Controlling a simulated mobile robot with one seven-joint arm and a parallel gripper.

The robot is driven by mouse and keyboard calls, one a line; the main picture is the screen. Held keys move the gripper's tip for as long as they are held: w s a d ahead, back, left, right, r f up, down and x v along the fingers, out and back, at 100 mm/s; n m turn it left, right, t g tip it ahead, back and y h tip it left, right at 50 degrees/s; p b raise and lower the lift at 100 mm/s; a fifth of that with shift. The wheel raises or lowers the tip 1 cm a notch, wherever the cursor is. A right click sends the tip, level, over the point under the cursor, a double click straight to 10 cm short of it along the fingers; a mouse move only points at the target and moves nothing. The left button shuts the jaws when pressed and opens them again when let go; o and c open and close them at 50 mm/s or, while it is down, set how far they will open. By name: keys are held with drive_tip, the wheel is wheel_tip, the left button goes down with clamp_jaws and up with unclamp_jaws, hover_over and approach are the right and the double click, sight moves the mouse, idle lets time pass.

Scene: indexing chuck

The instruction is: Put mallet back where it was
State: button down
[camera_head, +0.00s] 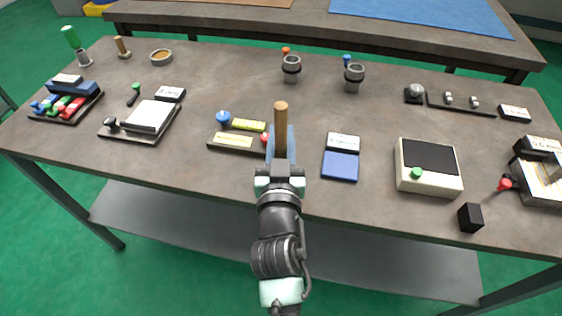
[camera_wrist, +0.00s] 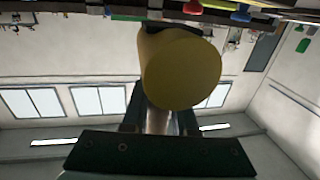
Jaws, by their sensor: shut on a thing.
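My gripper (camera_head: 280,172) is over the front middle of the table (camera_head: 235,178). In the wrist view the round tan end of the mallet (camera_wrist: 180,68) fills the middle, facing the camera.
A tray with yellow labels (camera_head: 233,140) is close on the left. A blue-and-white block (camera_head: 341,165) and a cream box (camera_head: 429,180) stand to the right. Dark cups (camera_head: 291,65) stand behind. A black block (camera_head: 470,217) is near the front edge. Bare tabletop lies between the cups and my gripper.

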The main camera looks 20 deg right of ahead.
sight(281, 154)
drive_tip(key=shift+f+b, duration=1.15)
drive_tip(key=shift+f, duration=1.15)
drive_tip(key=shift+f, duration=0.15)
drive_tip(key=c, duration=0.7)
unclamp_jaws()
drive_tip(key=shift+f, duration=0.1)
drive_tip(key=shift+r, duration=0.2)
drive_tip(key=shift+b+v, duration=0.7)
drive_tip(key=shift+v, duration=5.35)
